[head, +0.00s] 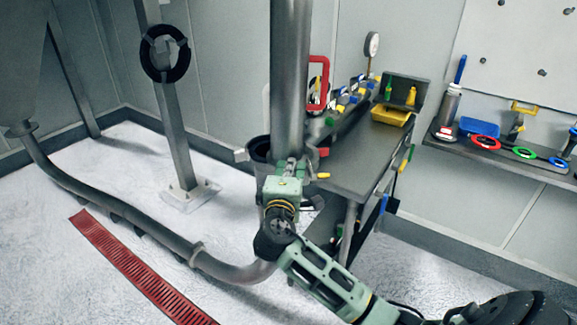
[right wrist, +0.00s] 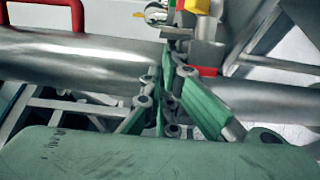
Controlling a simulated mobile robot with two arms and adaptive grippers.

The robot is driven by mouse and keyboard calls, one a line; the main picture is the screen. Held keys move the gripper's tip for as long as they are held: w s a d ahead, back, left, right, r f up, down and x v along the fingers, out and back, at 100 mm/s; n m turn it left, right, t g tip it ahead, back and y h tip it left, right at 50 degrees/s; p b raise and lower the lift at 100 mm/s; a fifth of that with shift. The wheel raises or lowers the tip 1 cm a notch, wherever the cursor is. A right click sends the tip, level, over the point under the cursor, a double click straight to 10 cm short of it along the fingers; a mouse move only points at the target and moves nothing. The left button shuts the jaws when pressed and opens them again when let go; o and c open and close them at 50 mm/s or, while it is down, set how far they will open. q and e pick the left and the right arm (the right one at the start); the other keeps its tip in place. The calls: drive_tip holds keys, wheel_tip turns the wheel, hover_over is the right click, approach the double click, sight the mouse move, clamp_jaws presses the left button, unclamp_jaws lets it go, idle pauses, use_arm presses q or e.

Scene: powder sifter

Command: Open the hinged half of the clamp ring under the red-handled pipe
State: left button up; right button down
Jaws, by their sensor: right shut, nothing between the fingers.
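The grey upright pipe (head: 289,75) has a red handle (head: 326,82) on its right side. The pipe runs sideways in the right wrist view (right wrist: 80,62), with the red handle (right wrist: 76,8) at upper left. At the pipe's lower end, a dark curved piece of the clamp ring (head: 259,148) shows at the left, with a grey tab (head: 241,155) sticking out. My right gripper (head: 290,165) is shut and empty in front of the joint. Its fingers (right wrist: 168,85) overlap the pipe in the right wrist view and hide part of the ring; contact is unclear. My left gripper is out of view.
A workbench (head: 350,165) with tools and a yellow bin (head: 391,114) stands close right of the pipe. A wall shelf (head: 490,157) holds coloured rings. A post (head: 178,125) stands at left. A hose (head: 130,220) and red floor grate (head: 135,270) cross the floor.

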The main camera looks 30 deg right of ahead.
sight(316, 164)
drive_tip(key=shift+s+d, duration=0.15)
drive_tip(key=shift+d, duration=0.05)
drive_tip(key=s+d+n+t+y, duration=0.1)
drive_tip(key=d+n+t+y+p, duration=0.1)
drive_tip(key=d+y, duration=0.1)
drive_tip(key=s+d+n+t+y, duration=0.1)
drive_tip(key=d+y, duration=0.1)
drive_tip(key=shift+s+d+n, duration=0.25)
drive_tip(key=shift+s+n, duration=0.05)
drive_tip(key=shift+n, duration=0.1)
drive_tip(key=shift+d, duration=0.4)
drive_tip(key=shift+p, duration=0.3)
